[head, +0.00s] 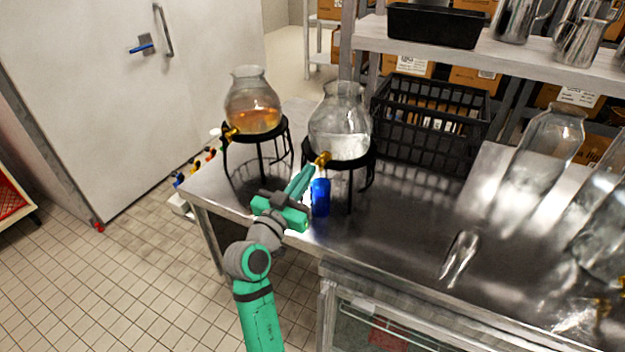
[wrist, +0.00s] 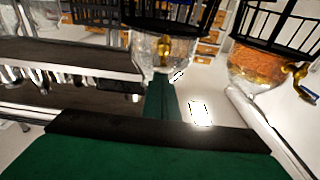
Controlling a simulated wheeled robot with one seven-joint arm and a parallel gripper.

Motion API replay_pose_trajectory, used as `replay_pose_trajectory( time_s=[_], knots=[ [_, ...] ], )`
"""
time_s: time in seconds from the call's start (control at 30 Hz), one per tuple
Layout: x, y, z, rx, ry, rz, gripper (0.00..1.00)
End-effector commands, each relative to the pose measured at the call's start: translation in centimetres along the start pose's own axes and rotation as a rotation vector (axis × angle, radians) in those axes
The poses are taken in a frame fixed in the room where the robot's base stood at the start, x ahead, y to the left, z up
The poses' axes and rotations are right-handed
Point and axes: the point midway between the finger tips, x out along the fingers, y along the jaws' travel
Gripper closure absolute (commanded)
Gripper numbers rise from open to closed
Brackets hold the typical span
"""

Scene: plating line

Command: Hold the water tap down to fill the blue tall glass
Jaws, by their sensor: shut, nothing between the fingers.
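The blue tall glass (head: 320,198) stands upright on the steel counter, below the brass water tap (head: 322,158). The tap is on the front of the clear water dispenser (head: 340,128). My gripper (head: 306,172) is shut and empty, its green fingers pointing up at the tap from the left of the glass. The fingertips are close to the tap; I cannot tell whether they touch. The wrist view is upside down and shows the tap (wrist: 166,50) just beyond my fingers (wrist: 161,97). The water level in the glass is not visible, and I cannot make out the glass in the wrist view.
A dispenser of orange drink (head: 252,115) stands on a black stand to the left. A black crate (head: 430,122) is behind right. A clear tumbler (head: 459,256) and large glass jars (head: 548,145) are to the right. The counter just right of the blue glass is clear.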

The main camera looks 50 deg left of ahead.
Motion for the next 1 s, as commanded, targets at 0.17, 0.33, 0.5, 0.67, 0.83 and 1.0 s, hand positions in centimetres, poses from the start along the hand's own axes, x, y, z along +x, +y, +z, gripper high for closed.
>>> replay_pose_trajectory(
  time_s=[0.17, 0.33, 0.5, 0.67, 0.83, 1.0],
  knots=[
    [-0.3, 0.3, -2.0, 0.002, 0.004, 0.002, 1.0],
    [-2.0, 0.0, -3.3, 0.0, -0.001, -0.006, 1.0],
    [-5.0, 0.2, -3.0, 0.0, 0.0, -0.002, 1.0],
    [-7.7, 0.6, -2.6, 0.0, -0.001, 0.005, 1.0],
    [-9.6, 0.7, -2.5, -0.002, 0.001, 0.008, 1.0],
    [-10.4, 0.8, -2.5, 0.0, 0.0, 0.008, 1.0]
  ],
)
